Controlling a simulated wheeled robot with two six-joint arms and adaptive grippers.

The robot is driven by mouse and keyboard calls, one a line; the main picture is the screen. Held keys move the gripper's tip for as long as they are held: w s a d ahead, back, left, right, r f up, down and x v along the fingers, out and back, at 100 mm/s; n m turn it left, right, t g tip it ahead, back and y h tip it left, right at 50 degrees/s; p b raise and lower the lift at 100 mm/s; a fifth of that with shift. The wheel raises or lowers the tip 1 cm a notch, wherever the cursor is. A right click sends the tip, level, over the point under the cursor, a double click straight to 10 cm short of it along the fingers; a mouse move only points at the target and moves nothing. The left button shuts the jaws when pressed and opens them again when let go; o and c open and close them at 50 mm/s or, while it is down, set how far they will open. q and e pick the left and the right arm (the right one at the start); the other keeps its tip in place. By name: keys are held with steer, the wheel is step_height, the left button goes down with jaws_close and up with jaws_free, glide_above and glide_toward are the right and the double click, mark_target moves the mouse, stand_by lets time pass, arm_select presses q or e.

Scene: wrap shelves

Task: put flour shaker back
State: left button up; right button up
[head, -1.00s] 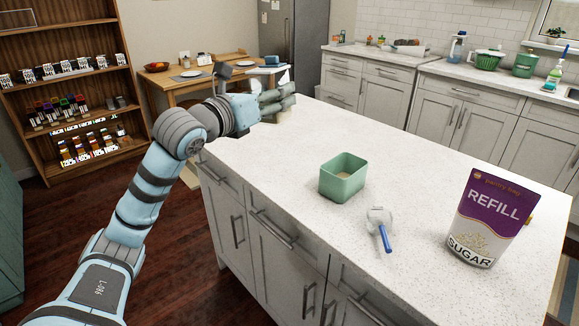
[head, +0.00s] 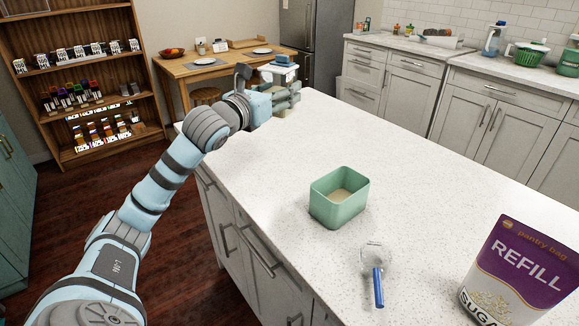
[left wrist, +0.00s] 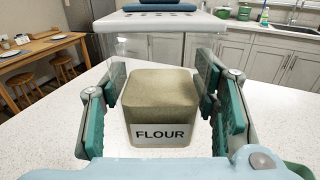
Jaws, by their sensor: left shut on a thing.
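The flour shaker (left wrist: 160,102) is a clear container with pale flour inside, a FLOUR label and a white and blue top. It stands upright between the fingers of my left gripper (left wrist: 160,95), which is shut on it. In the head view the left gripper (head: 286,98) is over the far left end of the white counter (head: 230,160), with the shaker's blue and white top (head: 284,66) above the fingers. I cannot tell whether its base touches the counter. My right gripper is not in view.
A wooden shelf (head: 150,132) holds several small items at the left. A dining table (head: 185,72) is behind.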

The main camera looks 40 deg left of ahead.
arm_select(q)
steer(key=f+b, duration=0.2)
steer(key=f, duration=0.4)
steer(key=f+b, duration=0.2)
steer(key=f, duration=0.3)
steer(key=f+b, duration=0.3)
steer(key=f, duration=0.3)
steer(key=shift+s+d+f, duration=0.2)
steer(key=shift+d+f, duration=0.1)
steer(key=shift+d, duration=0.05)
steer(key=o, duration=1.4)
steer(key=shift+f, duration=0.1)
steer(key=shift+o, duration=0.7)
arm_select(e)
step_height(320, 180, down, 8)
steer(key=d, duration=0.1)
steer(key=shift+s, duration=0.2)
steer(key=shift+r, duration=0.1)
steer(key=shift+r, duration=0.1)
